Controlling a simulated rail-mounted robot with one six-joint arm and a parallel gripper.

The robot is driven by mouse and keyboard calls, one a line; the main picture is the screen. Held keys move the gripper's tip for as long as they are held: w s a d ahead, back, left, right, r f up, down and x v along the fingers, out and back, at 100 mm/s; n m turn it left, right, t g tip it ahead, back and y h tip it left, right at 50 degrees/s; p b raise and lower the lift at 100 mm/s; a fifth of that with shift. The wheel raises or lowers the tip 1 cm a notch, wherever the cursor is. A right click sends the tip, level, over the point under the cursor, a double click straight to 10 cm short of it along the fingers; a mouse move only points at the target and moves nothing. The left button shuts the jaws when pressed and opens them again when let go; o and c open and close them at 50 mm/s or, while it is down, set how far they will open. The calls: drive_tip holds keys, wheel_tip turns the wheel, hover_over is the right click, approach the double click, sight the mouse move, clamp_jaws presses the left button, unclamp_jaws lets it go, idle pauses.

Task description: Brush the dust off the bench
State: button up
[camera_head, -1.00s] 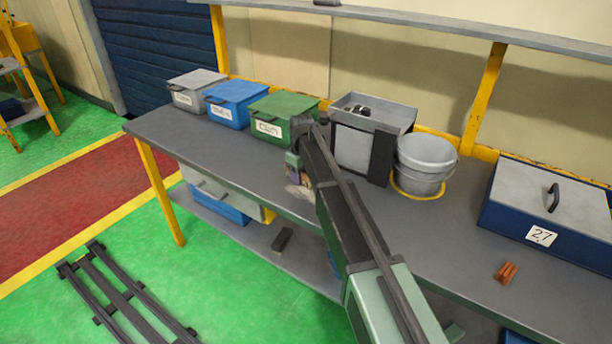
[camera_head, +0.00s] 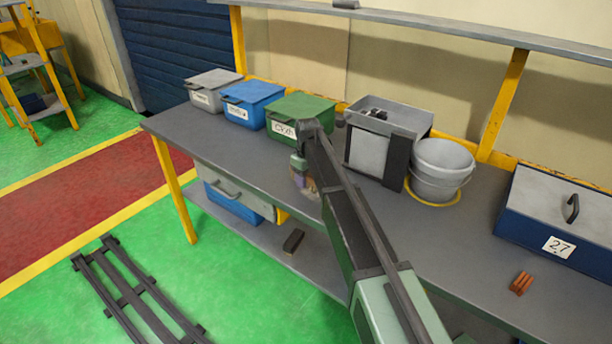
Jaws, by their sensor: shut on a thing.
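The grey bench (camera_head: 232,148) runs from the left back to the right front. My gripper (camera_head: 301,172) is low over its front part, before the green bin, and my arm partly hides it. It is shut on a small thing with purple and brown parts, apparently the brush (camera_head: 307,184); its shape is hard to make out. A faint pale, dusty-looking patch (camera_head: 314,194) shows on the bench top at the held thing's lower end. I cannot tell whether the held thing touches the bench. My arm hides the bench just to the right.
Behind stand grey (camera_head: 212,92), blue (camera_head: 248,105) and green (camera_head: 300,112) lidded bins, a grey open box (camera_head: 385,125) and a bucket (camera_head: 440,170). Right are a blue box marked 27 (camera_head: 560,215) and copper-coloured pieces (camera_head: 521,283). The bench's left end is clear.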

drive_tip(key=shift+s+d, duration=0.75)
drive_tip(key=shift+d, duration=0.3)
drive_tip(key=shift+s+d, duration=1.1)
drive_tip(key=shift+d, duration=0.3)
drive_tip(key=shift+s+d, duration=1.1)
drive_tip(key=shift+d, duration=0.25)
drive_tip(key=shift+s+d+f, duration=0.1)
drive_tip(key=shift+s+d, duration=0.9)
drive_tip(key=shift+d, duration=0.1)
drive_tip(key=shift+s+d, duration=0.65)
drive_tip(key=shift+d, duration=0.2)
drive_tip(key=shift+s+d, duration=0.6)
drive_tip(key=shift+d, duration=0.2)
drive_tip(key=shift+s+a, duration=0.6)
drive_tip(key=shift+s, duration=0.2)
drive_tip(key=shift+a, duration=0.1)
drive_tip(key=shift+c, duration=0.3)
drive_tip(key=shift+w+a, duration=1.1)
drive_tip(key=shift+a, duration=0.25)
drive_tip(key=shift+w+a, duration=1.1)
drive_tip(key=shift+a, duration=0.2)
drive_tip(key=shift+w+a, duration=1.1)
drive_tip(key=shift+a, duration=0.25)
drive_tip(key=shift+w+a, duration=1.2)
drive_tip(key=shift+a, duration=0.25)
drive_tip(key=shift+w+a, duration=1.15)
drive_tip(key=shift+a, duration=0.3)
